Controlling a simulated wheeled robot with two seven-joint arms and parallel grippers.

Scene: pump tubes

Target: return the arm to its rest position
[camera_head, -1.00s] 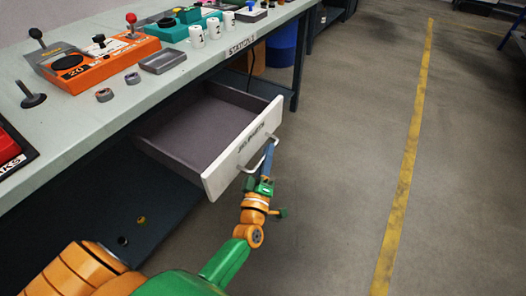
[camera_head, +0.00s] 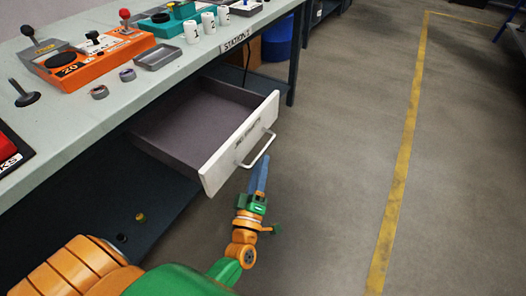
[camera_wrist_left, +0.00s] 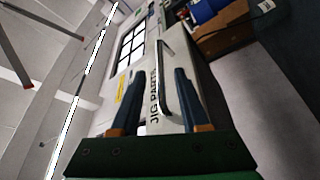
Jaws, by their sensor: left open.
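My right gripper is not in view.
The workbench (camera_head: 110,112) runs along the left, with an orange control box (camera_head: 100,62), a grey tray (camera_head: 159,57) and white numbered cups (camera_head: 208,22) on top. A blue bin (camera_head: 278,42) stands under its far end. The floor to the right is clear, with a yellow line (camera_head: 407,150).

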